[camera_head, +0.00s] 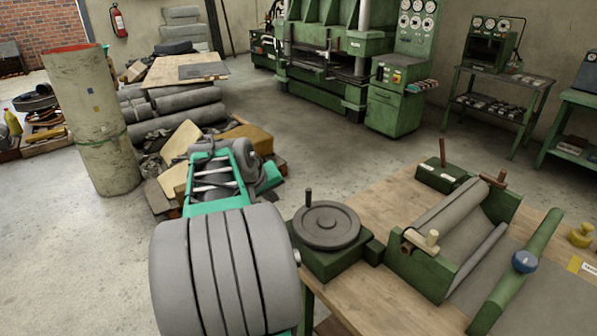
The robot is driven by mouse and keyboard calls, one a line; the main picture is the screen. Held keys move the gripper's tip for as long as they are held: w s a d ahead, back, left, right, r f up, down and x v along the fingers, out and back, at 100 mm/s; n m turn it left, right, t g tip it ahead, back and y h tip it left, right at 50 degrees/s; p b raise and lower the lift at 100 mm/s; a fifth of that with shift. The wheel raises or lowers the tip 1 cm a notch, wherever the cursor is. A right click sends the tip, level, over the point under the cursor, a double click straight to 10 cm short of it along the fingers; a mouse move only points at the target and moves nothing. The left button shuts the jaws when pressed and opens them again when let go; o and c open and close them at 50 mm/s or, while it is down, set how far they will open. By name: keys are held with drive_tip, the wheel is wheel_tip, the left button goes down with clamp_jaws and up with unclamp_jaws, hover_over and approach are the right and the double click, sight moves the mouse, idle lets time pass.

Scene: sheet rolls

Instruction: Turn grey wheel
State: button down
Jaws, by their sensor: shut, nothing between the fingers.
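The grey wheel (326,229) is a round, flat handwheel lying level on a green block at the left edge of the wooden workbench. A dark upright crank handle (308,197) stands at its far left rim. My arm, with grey bands and teal parts, rises from the bottom of the view just left of the wheel and reaches away past it. Its large banded part is close beside the green block. I cannot make out gripper fingers at its far end, and nothing of mine is seen touching the wheel or its handle.
A green roller machine (455,235) stands right of the wheel on the workbench (375,310). A green bar with a blue knob (524,262) lies farther right. Rolls and boards are piled behind my arm. A tall roll (93,125) stands left. Floor beyond the bench is clear.

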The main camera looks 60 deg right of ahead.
approach(300, 211)
drive_tip(key=w+d+f, duration=0.2)
drive_tip(key=f, duration=0.1)
drive_tip(key=shift+w+d+f+p, duration=0.15)
drive_tip(key=shift+w+d+p, duration=0.15)
drive_tip(key=shift+w+p, duration=0.1)
drive_tip(key=shift+s+d+p, duration=0.2)
drive_tip(key=shift+s+d, duration=0.2)
drive_tip(key=shift+d, duration=0.2)
drive_tip(key=shift+s+d+p, duration=0.2)
drive_tip(key=shift+s+d, duration=0.2)
drive_tip(key=shift+d, duration=0.2)
drive_tip(key=shift+s+d+f, duration=0.1)
drive_tip(key=shift+s+d, duration=0.25)
drive_tip(key=shift+d, duration=0.15)
